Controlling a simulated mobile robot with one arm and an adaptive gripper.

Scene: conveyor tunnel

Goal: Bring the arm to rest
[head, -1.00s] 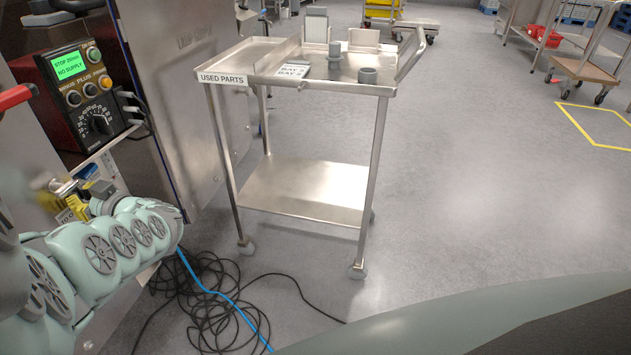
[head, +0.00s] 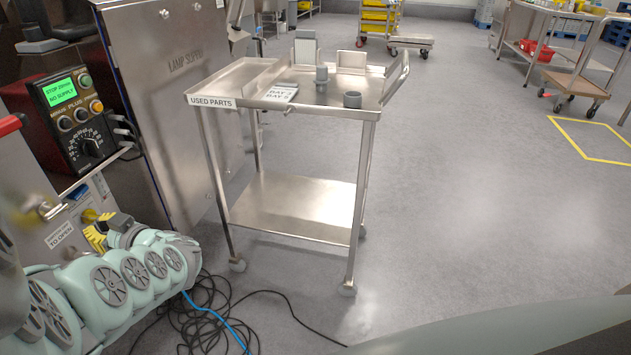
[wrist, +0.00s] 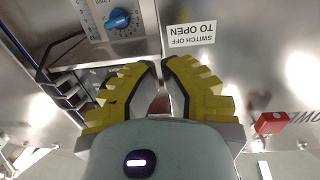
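My gripper (wrist: 160,72) has yellow ribbed fingers with grey inner faces. In the wrist view the fingers are close together with a narrow gap between them. I see no clear object held there, though a small brownish patch shows deep between them. In the head view my gripper (head: 97,232) is at the lower left, beyond my pale green arm, which is folded low. It is in front of a metal cabinet panel with a "switch off to open" label (wrist: 191,36). From the head view its fingertips are partly hidden.
A control box (head: 80,115) with a green screen is above my arm. A steel trolley (head: 290,205) labelled "used parts" stands to the right, bearing grey parts. Black and blue cables (head: 215,315) lie on the floor. Open floor is at the right. A red block (wrist: 269,123) shows in the wrist view.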

